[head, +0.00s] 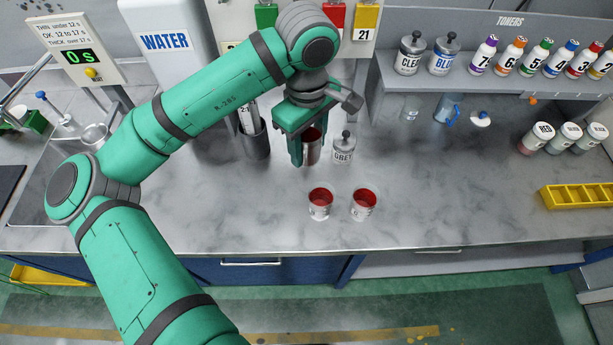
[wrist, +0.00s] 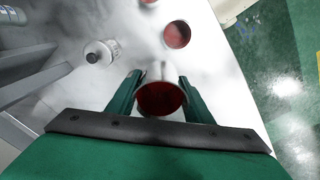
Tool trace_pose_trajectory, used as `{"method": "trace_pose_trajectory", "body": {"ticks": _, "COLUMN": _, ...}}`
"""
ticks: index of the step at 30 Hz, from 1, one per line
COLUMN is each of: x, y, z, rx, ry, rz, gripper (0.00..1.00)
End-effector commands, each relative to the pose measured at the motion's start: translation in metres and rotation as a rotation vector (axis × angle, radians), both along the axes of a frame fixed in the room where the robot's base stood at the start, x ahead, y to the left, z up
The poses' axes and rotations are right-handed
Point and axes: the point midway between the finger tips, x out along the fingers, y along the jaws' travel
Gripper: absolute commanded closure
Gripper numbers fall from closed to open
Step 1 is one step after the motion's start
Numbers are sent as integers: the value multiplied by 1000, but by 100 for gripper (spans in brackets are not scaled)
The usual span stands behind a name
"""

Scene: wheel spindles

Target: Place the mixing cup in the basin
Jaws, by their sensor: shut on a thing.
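The mixing cup (head: 312,153) is a metal cup with red inside. My gripper (head: 311,145) is shut around it, one finger on each side. In the wrist view the cup (wrist: 160,98) sits between the fingers, its red inside facing the camera. In the head view it is upright at the counter's middle; I cannot tell whether its base touches the counter. A recessed area that looks like the basin (head: 27,205) lies at the far left, partly hidden by my arm.
Two small cups of red paint (head: 320,203) (head: 364,204) stand in front of the gripper. A lidded jar (head: 344,150) is close at its right, and a dark metal container (head: 255,142) at its left. Toner bottles (head: 520,55) line the right shelf. A yellow tray (head: 577,196) lies right.

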Motion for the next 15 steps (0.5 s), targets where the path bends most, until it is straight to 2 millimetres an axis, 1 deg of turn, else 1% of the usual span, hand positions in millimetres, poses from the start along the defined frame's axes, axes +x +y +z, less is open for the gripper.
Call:
{"method": "trace_pose_trajectory", "body": {"ticks": 1, "x": -1, "y": 0, "z": -13, "rx": -1, "ry": 2, "rz": 1, "gripper": 75}}
{"method": "trace_pose_trajectory", "body": {"ticks": 9, "x": -1, "y": 2, "z": -74, "rx": 0, "ry": 3, "rz": 3, "gripper": 75}}
{"method": "trace_pose_trajectory", "body": {"ticks": 12, "x": 0, "y": 2, "z": -90, "rx": -1, "ry": 1, "rz": 4, "gripper": 75}}
{"method": "trace_pose_trajectory", "body": {"ticks": 15, "x": 0, "y": 3, "z": -100, "rx": -1, "ry": -1, "rz": 6, "gripper": 75}}
